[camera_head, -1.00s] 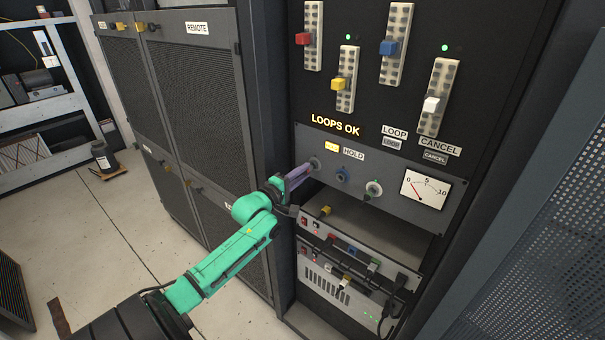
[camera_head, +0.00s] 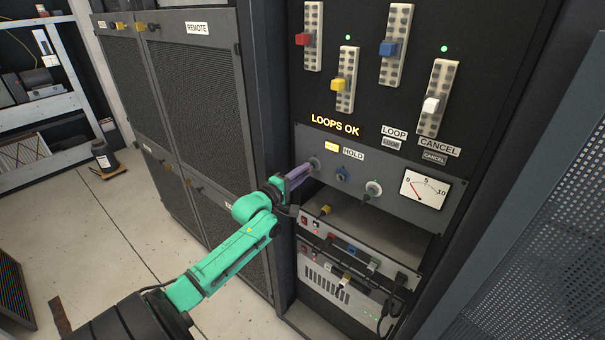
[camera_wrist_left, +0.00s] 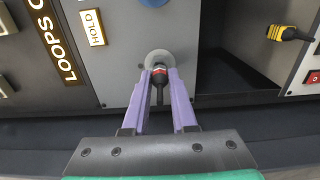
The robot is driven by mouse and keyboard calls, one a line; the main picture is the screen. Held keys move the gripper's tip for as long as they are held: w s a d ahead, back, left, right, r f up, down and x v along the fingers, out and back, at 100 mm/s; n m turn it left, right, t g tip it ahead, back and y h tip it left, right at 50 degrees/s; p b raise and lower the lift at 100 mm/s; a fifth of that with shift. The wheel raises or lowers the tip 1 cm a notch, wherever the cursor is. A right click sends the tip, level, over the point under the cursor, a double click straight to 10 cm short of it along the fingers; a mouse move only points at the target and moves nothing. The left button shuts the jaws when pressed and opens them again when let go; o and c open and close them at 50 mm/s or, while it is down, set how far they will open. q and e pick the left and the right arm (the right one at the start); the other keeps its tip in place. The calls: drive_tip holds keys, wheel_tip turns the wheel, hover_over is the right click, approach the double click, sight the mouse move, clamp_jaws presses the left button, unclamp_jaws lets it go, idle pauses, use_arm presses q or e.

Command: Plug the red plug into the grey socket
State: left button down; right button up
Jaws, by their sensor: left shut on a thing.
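The red plug (camera_wrist_left: 160,74), a black plug with a red band, is between the purple fingers of my left gripper (camera_wrist_left: 159,85). The gripper is shut on it. The plug's front end is at the round grey socket (camera_wrist_left: 158,59) in the left wrist view and lines up with it; how deep it sits I cannot tell. In the head view my left gripper (camera_head: 308,170) reaches the grey socket (camera_head: 316,163) at the left of the panel, and its fingers hide the plug. My right gripper is not in view.
A blue socket (camera_head: 342,174) and a pale round socket (camera_head: 373,188) with a plug are right of the grey one. A meter (camera_head: 425,188) is further right. Below the panel is an open bay, then a unit with a yellow plug (camera_head: 325,210) and several cables.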

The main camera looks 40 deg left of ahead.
use_arm(q)
drive_tip(key=shift+w, duration=0.45)
idle(0.6)
drive_tip(key=c, duration=0.6)
unclamp_jaws()
drive_tip(key=shift+c, duration=0.2)
drive_tip(key=s+b, duration=0.1)
drive_tip(key=s, duration=1.3)
drive_tip(key=shift+s+d+b, duration=0.15)
drive_tip(key=shift+s+b, duration=0.15)
drive_tip(key=shift+b, duration=0.05)
